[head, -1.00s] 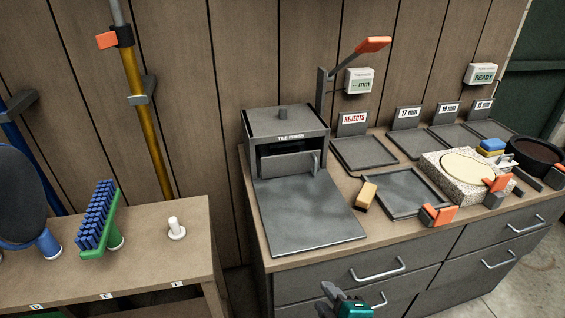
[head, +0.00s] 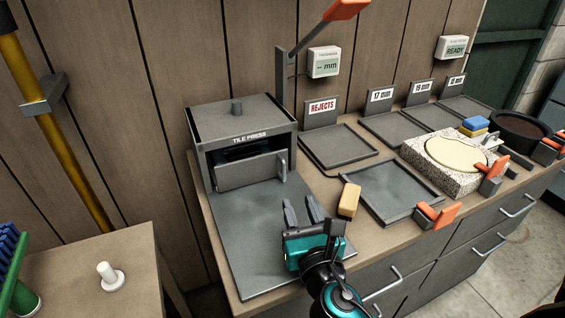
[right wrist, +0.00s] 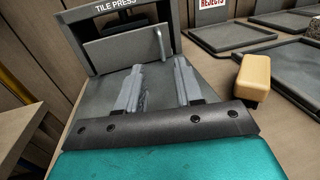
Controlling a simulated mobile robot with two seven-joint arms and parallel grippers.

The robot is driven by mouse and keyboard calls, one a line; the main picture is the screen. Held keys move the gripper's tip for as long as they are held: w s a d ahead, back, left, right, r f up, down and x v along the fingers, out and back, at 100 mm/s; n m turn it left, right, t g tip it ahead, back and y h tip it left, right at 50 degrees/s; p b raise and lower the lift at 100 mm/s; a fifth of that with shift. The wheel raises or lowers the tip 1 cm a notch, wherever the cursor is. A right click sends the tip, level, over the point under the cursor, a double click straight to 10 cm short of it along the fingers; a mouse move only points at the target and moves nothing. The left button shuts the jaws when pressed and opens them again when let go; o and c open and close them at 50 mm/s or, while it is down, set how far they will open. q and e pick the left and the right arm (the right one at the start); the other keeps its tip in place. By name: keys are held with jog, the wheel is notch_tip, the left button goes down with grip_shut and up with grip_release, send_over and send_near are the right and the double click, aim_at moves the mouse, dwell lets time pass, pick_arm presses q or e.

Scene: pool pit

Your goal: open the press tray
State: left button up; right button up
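The tile press (head: 243,135) is a dark grey box at the back of the counter. Its press tray (head: 245,171) shows as a grey front panel in the press opening, with a small upright handle (head: 282,165) at its right end. In the right wrist view the tray front (right wrist: 125,47) and handle (right wrist: 158,44) lie ahead of the fingers. My right gripper (head: 301,208) is open and empty above the grey plate in front of the press, apart from the handle. My left gripper is out of view.
A grey plate (head: 235,245) extends in front of the press. A yellow-tan block (head: 349,200) lies right of my right gripper. A flat tray (head: 390,190), the rejects tray (head: 340,148) and a speckled stone block (head: 450,160) stand further right. An orange-ended lever (head: 345,9) rises behind the press.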

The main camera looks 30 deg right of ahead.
aim_at(285, 166)
jog(key=x, duration=1.2)
jog(key=shift+w, duration=0.2)
grip_shut()
